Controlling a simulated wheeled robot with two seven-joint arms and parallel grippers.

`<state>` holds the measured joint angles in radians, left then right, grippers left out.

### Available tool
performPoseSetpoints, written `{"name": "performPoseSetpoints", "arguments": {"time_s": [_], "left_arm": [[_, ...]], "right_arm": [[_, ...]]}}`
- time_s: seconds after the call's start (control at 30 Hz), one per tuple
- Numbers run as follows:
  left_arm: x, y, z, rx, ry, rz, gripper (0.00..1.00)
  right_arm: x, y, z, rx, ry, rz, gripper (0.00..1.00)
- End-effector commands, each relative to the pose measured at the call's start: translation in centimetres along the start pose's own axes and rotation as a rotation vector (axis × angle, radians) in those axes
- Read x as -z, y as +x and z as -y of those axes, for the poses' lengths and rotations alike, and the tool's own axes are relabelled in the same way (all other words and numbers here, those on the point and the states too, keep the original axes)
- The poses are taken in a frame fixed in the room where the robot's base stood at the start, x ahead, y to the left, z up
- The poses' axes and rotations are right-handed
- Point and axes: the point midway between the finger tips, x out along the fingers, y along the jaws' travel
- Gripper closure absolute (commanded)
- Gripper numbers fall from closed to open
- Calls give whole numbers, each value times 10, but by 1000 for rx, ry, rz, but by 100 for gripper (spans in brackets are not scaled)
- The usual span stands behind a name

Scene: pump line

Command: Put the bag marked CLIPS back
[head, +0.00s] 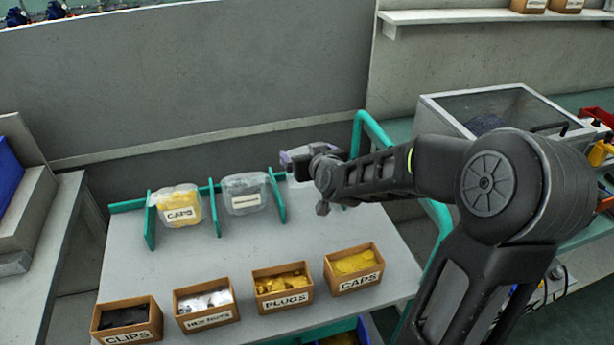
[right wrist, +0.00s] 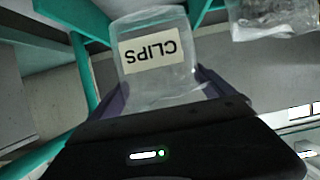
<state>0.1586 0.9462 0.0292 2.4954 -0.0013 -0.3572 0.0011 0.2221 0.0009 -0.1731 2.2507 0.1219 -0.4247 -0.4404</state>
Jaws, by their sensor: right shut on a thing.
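The clear bag marked CLIPS (right wrist: 152,84) shows in the right wrist view, its white label upside down. My right gripper (right wrist: 165,92) is shut on it, with purple fingers on either side. In the head view my right gripper (head: 297,158) is at the right part of the teal rack (head: 277,195), beyond the bag with the grey contents. The bag marked CLIPS is mostly hidden there by my gripper. I cannot tell whether it touches the rack. My left gripper is not in view.
The rack holds a CAPS bag (head: 180,205) and a grey bag (head: 245,193), with teal dividers between. Open boxes, including CLIPS (head: 127,338) and CAPS (head: 360,282), line the table's front. The table middle (head: 250,240) is clear. A lidded case (head: 500,105) stands right.

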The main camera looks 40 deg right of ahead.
Motion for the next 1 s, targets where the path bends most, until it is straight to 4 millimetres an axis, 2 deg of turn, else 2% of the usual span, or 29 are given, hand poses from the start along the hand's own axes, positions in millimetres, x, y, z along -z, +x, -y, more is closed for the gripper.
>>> {"name": "performPoseSetpoints", "arguments": {"time_s": [0.07,0.37,0.7,1.0], "left_arm": [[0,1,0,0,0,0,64],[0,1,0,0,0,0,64],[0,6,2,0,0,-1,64],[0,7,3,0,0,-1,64]], "right_arm": [[-7,3,0,-2,0,1,46],[-8,4,0,-1,0,-1,46],[-42,18,0,-1,1,1,46],[-43,18,0,0,1,-2,46]]}}
